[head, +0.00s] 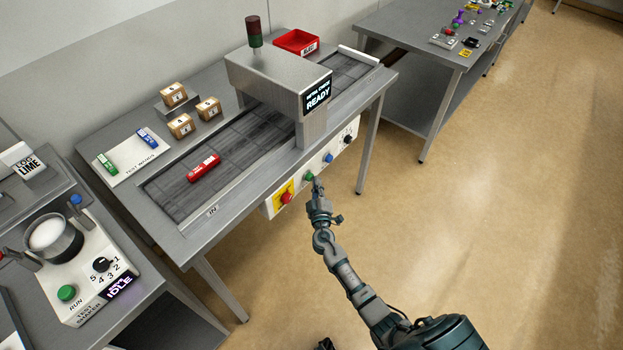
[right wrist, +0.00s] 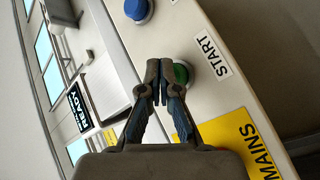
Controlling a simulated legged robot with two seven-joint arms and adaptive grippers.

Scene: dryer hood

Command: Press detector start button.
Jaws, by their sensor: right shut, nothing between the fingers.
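The detector (head: 275,80) is a grey hood over a belt, and its display (head: 318,93) reads READY. On the front panel is a green start button (head: 310,176), also in the right wrist view (right wrist: 182,73) beside a START label (right wrist: 214,56). My right gripper (head: 316,187) is shut and empty, with its fingertips right at the green button. In the right wrist view the fingertips (right wrist: 161,75) partly cover the button's edge. I cannot tell whether they touch it.
A blue button (head: 328,157) and black knob (head: 347,139) sit on one side of the green button. A red button (head: 286,197) on a yellow MAINS plate (right wrist: 240,140) is on the other. A red item (head: 204,168) lies on the belt. The floor at right is clear.

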